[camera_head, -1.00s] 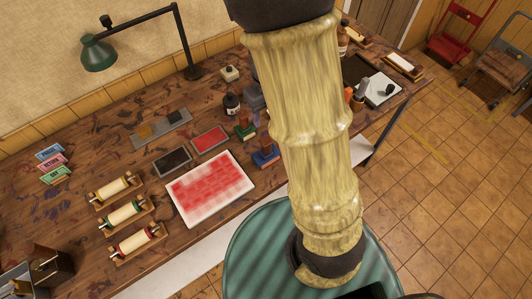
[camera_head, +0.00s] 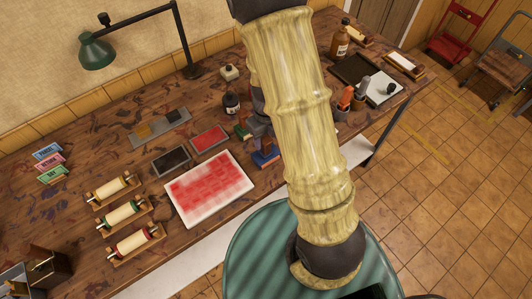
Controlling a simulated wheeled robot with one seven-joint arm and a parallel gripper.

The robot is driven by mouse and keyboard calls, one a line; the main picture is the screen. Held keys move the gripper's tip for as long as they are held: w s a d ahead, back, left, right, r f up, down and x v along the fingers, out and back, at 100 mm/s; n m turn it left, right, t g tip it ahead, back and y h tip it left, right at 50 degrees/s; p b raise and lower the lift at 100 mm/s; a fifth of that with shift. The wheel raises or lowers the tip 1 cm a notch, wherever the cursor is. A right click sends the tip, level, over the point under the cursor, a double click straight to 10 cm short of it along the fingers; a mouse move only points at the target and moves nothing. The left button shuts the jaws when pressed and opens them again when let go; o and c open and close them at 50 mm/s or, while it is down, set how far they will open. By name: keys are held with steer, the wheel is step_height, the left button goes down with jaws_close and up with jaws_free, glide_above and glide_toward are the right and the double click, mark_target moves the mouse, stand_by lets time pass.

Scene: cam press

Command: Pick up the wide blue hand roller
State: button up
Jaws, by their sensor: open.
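A small blue piece (camera_head: 266,158) with a brown upper part stands on the table just right of the red-inked slab; it looks like the blue hand roller, but it is small and partly covered. A smaller green piece (camera_head: 241,131) stands behind and left of it. My gripper (camera_head: 259,128) shows only as a dark grey part at the left edge of my pale yellow arm, above and just behind the blue piece. It looks open and holds nothing that I can see. Its fingertips are mostly hidden, and I cannot tell whether it touches the blue piece.
The white slab with red ink (camera_head: 209,188) lies to the left. Three cream rollers on wooden rests, one being the green-ended roller (camera_head: 121,214), stand farther left. A dark bottle (camera_head: 231,104) stands behind. A brown bottle (camera_head: 340,40) and orange-handled tool (camera_head: 346,97) are right of my arm.

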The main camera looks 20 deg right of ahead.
steer(key=shift+f, duration=0.15)
steer(key=shift+w+a+f+p, duration=0.1)
steer(key=shift+f+p, duration=0.35)
steer(key=shift+f, duration=2.15)
jaws_close()
steer(key=shift+r, duration=0.15)
step_height(320, 180, up, 10)
steer(key=shift+f, duration=0.1)
